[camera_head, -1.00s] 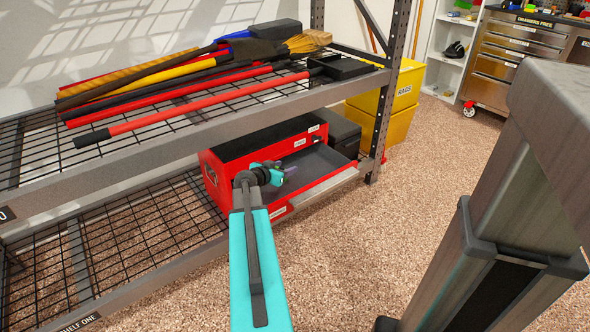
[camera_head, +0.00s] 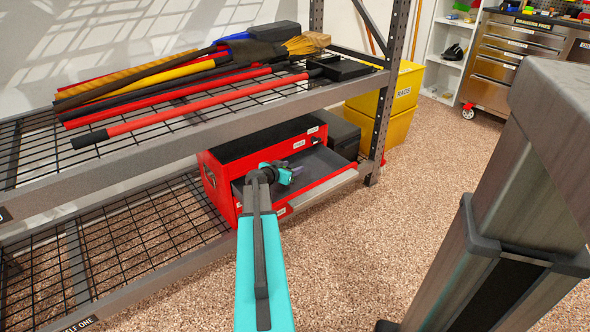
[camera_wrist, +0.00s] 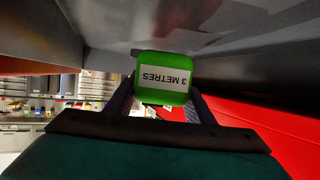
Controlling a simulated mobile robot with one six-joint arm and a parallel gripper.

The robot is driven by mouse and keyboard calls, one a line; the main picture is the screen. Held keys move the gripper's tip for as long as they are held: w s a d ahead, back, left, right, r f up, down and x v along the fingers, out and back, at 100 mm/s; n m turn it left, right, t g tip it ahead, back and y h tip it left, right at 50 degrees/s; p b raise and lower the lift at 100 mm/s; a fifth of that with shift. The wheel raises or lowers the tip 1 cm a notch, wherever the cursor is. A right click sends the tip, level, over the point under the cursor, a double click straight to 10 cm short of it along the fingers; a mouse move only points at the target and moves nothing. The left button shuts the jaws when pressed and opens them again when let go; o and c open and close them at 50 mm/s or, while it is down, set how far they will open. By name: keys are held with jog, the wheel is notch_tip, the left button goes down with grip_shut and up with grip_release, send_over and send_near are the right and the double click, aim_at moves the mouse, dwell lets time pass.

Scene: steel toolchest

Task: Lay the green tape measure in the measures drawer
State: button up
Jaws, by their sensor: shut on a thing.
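The green tape measure (camera_wrist: 163,72), with a white label reading "3 METRES", is between the dark fingers of my gripper (camera_wrist: 158,108) in the wrist view. My gripper is shut on it. In the head view my gripper (camera_head: 297,171) is over the open drawer (camera_head: 318,162) of the red toolchest (camera_head: 222,182), on the lower shelf. The tape measure cannot be made out there. Grey metal surfaces lie close around the tape measure in the wrist view; I cannot tell whether it touches them. The drawer labels are too small to read.
The upper wire shelf (camera_head: 40,150) hangs above the toolchest and holds several long-handled tools (camera_head: 190,100). A dark box (camera_head: 341,132) stands behind the chest. A yellow rags bin (camera_head: 398,95) stands beyond the rack post (camera_head: 384,120).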

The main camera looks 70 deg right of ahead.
jog(key=x, duration=0.3)
jog(key=shift+f+b, duration=0.3)
jog(key=shift+s+d+f, duration=0.1)
jog(key=shift+d+f, duration=0.3)
jog(key=shift+f, duration=0.05)
jog(key=shift+f+b, duration=0.1)
jog(key=shift+b, duration=0.25)
jog(key=o, duration=1.1)
jog(key=shift+o, duration=0.2)
jog(key=shift+p+v, duration=0.85)
jog(key=shift+v, duration=3)
